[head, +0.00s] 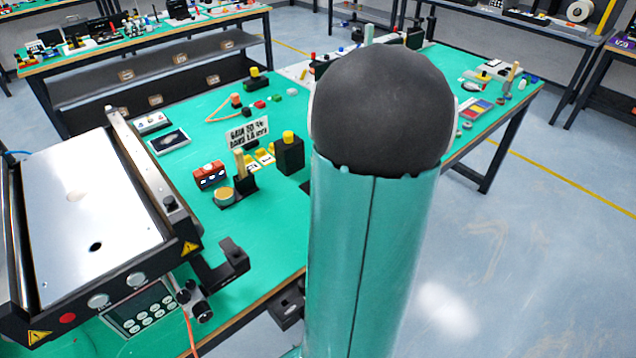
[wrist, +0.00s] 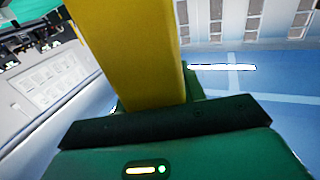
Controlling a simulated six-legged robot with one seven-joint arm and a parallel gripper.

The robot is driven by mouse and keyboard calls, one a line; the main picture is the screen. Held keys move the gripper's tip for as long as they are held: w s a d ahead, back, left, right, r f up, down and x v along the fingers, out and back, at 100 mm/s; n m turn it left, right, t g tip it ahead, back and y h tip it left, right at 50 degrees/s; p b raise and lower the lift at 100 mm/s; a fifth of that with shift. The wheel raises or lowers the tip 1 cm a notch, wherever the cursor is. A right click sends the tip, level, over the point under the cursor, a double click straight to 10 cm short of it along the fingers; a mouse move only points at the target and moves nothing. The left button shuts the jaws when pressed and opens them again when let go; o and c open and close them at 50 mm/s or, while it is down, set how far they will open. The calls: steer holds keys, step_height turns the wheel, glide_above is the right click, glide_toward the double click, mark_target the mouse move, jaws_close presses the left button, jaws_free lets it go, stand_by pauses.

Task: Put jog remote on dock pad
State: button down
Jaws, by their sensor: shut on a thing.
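In the wrist view my gripper (wrist: 160,120) is shut on a long yellow block (wrist: 130,50), which I take to be the jog remote. The block stretches away from the dark bar across the jaws, and its far end is cut off by the top of the picture. In the head view my own arm stands in front of the bench, and I cannot make out the gripper or the yellow block there.
A red box (head: 210,175), a sign (head: 247,132) and a yellow-topped black block (head: 290,155) stand mid-bench.

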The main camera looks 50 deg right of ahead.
steer(key=w+d+f, duration=0.9)
steer(key=w+f, duration=0.2)
steer(key=f, duration=0.2)
steer(key=shift+f, duration=0.15)
steer(key=c, duration=0.8)
jaws_free()
steer(key=shift+c, duration=0.2)
steer(key=v, duration=1.2)
